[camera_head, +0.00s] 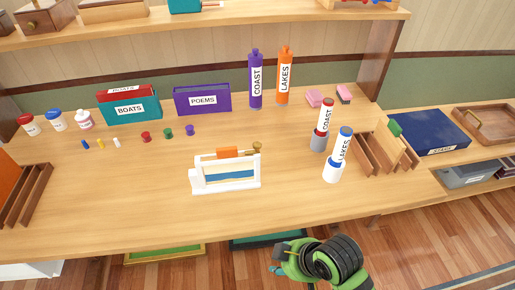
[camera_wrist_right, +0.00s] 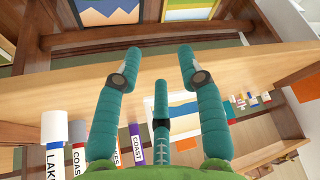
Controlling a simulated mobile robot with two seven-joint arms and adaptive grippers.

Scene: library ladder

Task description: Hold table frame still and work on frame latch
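In the right wrist view the frame (camera_wrist_right: 187,107) shows partly behind the fingers. My right gripper (camera_wrist_right: 160,66) is open and empty, its teal fingers apart. In the head view my right arm is low, in front of the table edge, apart from the frame. My left gripper is out of view.
Two white-labelled tubes, COAST (camera_head: 325,114) and LAKES (camera_head: 344,144), stand in holders right of the frame. Wooden dividers (camera_head: 368,153) are beyond them. Small coloured pegs (camera_head: 146,136) and boxes (camera_head: 130,108) lie behind.

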